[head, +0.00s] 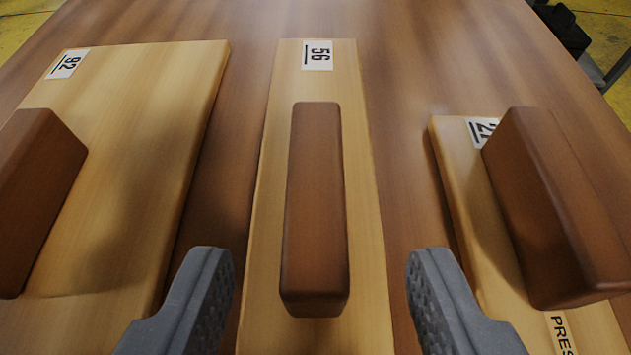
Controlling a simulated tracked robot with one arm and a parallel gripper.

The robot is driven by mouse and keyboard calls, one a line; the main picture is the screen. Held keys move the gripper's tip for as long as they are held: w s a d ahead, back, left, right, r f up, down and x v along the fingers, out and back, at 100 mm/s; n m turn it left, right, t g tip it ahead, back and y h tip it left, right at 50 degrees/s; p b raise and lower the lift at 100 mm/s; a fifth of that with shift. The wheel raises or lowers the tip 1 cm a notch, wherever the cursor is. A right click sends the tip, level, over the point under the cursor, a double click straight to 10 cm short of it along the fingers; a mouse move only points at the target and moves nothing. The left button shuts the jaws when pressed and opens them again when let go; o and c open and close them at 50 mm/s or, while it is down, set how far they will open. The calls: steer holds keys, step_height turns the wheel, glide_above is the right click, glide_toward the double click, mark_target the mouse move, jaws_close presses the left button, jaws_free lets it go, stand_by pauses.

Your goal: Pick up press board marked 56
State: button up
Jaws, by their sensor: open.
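The press board marked 56 (270,180) is a narrow, light wooden board lying on the table, with its label at the far end. A brown block handle (316,205) stands up along its middle. My gripper (320,280) is open, with one grey finger on each side of the near end of the handle. Both fingers are apart from the handle, and nothing is between them but the board and its handle. The near end of the board runs out of the picture.
A wider board marked 92 (135,130) with a brown handle (35,190) lies to the left. Another board (455,180), its label partly hidden by its brown handle (560,215), lies to the right. Strips of bare brown table (400,90) separate the boards. Dark objects stand beyond the table at upper right.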

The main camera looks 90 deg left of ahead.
mark_target(316, 211)
steer(key=shift+b+x, duration=0.75)
steer(key=shift+x, duration=2)
steer(key=shift+s+a+r, duration=0.1)
steer(key=shift+r, duration=0.05)
jaws_close()
